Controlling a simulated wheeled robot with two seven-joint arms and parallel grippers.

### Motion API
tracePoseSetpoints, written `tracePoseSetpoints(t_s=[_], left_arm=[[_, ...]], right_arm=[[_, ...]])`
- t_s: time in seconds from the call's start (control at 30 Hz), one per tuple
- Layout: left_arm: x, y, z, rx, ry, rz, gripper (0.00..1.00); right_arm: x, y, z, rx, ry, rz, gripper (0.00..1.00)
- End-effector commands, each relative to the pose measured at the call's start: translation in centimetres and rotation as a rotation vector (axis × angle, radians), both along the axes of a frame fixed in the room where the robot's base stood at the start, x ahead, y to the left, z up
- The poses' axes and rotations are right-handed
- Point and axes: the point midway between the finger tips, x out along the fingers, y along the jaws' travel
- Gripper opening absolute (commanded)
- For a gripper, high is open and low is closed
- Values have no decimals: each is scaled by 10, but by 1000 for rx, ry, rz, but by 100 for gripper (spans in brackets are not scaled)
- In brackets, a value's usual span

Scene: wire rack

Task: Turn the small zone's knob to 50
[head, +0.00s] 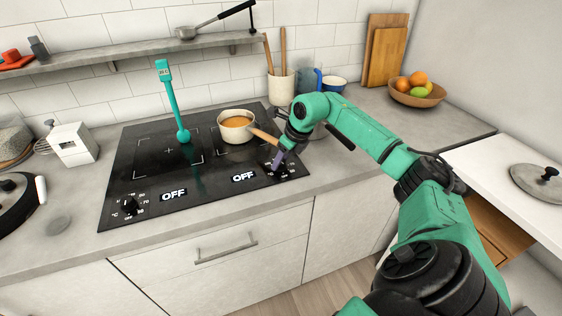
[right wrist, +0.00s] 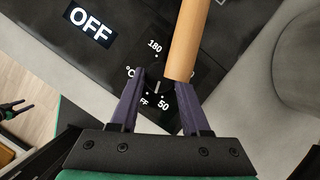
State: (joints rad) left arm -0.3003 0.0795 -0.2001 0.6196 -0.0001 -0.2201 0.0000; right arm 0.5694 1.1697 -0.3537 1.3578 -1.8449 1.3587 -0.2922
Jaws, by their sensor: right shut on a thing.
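The black cooktop (head: 125,165) has a left knob (head: 130,208) and a right knob at its front edge. Both displays, left (head: 173,195) and right (head: 243,177), read OFF. My right gripper (head: 279,163) is over the right knob and mostly hides it in the head view. In the right wrist view its two purple fingers (right wrist: 157,90) are shut on the knob (right wrist: 157,87), from either side. A pale mark shows on the knob; which number it points to is unclear. OFF and 50 are printed on the wrist side, 180 on the far side. My left gripper is not in the head view.
A cream pot (head: 238,137) with orange contents stands on the right zone. Its wooden handle (head: 264,137) reaches towards the right knob and passes close to one finger (right wrist: 184,45). A teal upright tool (head: 172,95) stands on the left zone.

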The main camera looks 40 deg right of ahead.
Motion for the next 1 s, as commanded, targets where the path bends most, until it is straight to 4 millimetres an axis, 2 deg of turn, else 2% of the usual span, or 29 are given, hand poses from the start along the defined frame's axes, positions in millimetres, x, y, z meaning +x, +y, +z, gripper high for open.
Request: tracePoseSetpoints(t_s=[0.5,1.0], left_arm=[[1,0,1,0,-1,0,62],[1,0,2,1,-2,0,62]], right_arm=[[3,-3,3,0,-8,366,0],[3,-4,3,-1,-9,446,0]])
